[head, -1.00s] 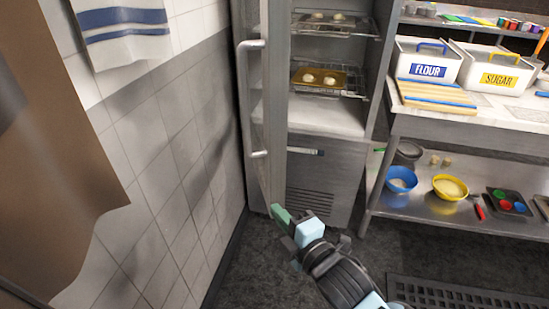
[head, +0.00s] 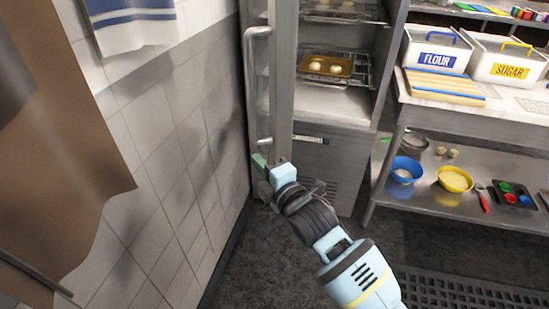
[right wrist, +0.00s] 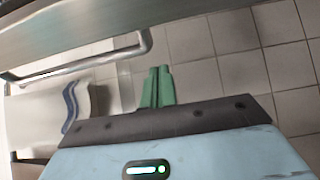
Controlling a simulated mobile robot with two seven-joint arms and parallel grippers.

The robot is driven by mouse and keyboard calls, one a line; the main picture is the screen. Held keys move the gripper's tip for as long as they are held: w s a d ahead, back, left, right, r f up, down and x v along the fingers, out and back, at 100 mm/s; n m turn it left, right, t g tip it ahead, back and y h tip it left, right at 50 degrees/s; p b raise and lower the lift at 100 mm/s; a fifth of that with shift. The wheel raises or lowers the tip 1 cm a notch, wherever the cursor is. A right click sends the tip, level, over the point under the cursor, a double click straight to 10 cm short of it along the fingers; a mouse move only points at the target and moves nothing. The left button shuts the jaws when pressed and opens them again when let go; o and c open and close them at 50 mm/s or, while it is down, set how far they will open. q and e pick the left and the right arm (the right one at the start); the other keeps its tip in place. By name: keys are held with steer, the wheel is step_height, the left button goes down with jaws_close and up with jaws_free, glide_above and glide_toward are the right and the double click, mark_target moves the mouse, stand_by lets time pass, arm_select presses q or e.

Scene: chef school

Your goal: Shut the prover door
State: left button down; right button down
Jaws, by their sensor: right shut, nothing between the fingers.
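The prover is the tall steel cabinet at the top middle of the head view, with its door (head: 283,70) swung open toward the left wall. A long vertical handle (head: 250,85) is on the door's left side; it also shows in the right wrist view (right wrist: 115,55). My right gripper (head: 259,161) is at the lower part of the door, near the handle's lower end. Its green fingers (right wrist: 157,87) are together and empty. I cannot tell whether they touch the door. My left gripper is not in view.
Inside the prover, a tray of dough (head: 326,66) sits on a rack. A tiled wall (head: 165,170) is close on the left, with a towel (head: 128,22) hanging. A steel table with a flour bin (head: 436,50) stands right. A floor grate (head: 470,290) is at lower right.

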mark_target(275, 158)
steer(key=w+d, duration=0.2)
steer(key=d, duration=0.1)
steer(key=shift+d+p, duration=0.1)
steer(key=shift+p, duration=0.2)
steer(key=shift+d, duration=0.15)
stand_by(0.3)
